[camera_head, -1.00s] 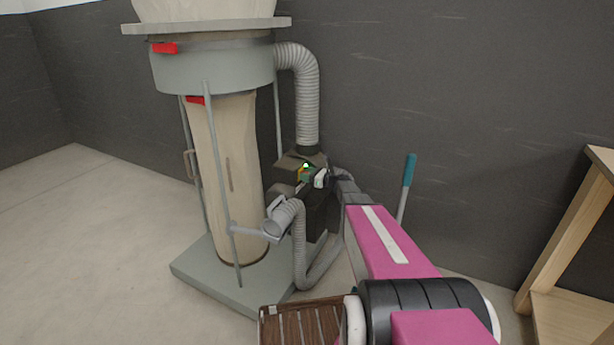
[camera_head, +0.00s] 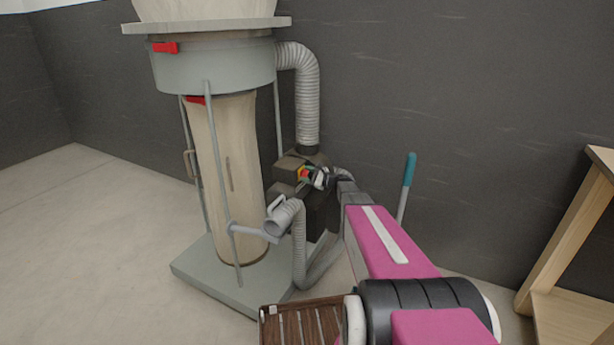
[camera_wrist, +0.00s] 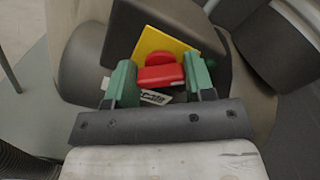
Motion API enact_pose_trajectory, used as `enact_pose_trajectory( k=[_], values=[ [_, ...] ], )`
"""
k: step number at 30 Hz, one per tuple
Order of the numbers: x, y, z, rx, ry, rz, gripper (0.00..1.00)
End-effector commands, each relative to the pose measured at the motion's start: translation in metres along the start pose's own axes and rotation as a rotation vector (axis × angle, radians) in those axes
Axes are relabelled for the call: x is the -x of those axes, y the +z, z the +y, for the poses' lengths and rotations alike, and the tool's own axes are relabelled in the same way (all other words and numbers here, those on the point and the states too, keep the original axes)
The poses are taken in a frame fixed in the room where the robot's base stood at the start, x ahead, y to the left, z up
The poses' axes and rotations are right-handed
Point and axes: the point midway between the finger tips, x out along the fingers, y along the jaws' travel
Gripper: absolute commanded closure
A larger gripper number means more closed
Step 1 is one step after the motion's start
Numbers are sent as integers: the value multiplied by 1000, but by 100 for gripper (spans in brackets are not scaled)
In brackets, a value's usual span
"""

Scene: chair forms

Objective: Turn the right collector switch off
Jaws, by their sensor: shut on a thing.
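The collector (camera_head: 215,65) stands left of centre in the head view, a grey drum over a beige bag. Its dark motor box (camera_head: 288,172) carries the switch, a red knob (camera_wrist: 161,74) on a yellow plate (camera_wrist: 150,43), seen closely in the wrist view. My gripper (camera_wrist: 160,80) has its green fingers on both sides of the red knob and is shut on it. In the head view my gripper (camera_head: 318,178) is at the box's front, and the switch is partly hidden behind it.
A grey hose (camera_head: 300,245) loops below my gripper. A ribbed pipe (camera_head: 306,95) runs above the box. A teal-handled tool (camera_head: 408,172) leans at the wall. A slatted wooden piece (camera_head: 300,325) lies at the front. A wooden bench (camera_head: 570,235) stands at the right.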

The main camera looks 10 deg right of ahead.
Motion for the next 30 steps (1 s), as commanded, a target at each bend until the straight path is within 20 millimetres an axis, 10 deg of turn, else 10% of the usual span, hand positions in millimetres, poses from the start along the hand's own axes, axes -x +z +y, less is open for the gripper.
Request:
enact_pose_trajectory(
  k=[30],
  values=[
    [1, -2, 5, 829, 2, 1, 75]
  ],
)
